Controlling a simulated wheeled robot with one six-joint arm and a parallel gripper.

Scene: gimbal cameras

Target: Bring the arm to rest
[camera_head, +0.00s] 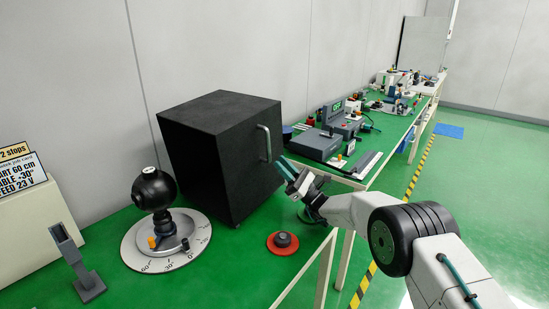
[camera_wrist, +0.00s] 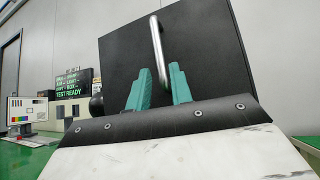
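My gripper (camera_head: 287,168) has teal fingers and is raised over the green bench, in front of the black box. In the wrist view my gripper (camera_wrist: 158,70) shows its two fingers apart with nothing held between them. The black box (camera_head: 215,165) has a silver bar handle (camera_head: 265,143) on its front. In the wrist view the handle (camera_wrist: 158,45) stands behind the gap between the fingertips. In the head view the fingertips look apart from the handle. My arm reaches in from the lower right.
A black ball on a round dial base (camera_head: 140,255) stands left of the box. A red round base with a dark knob (camera_head: 283,242) lies below my gripper. A grey stand (camera_head: 75,262) is at the far left. Grey instruments (camera_head: 315,145) crowd the bench behind. Floor at right is clear.

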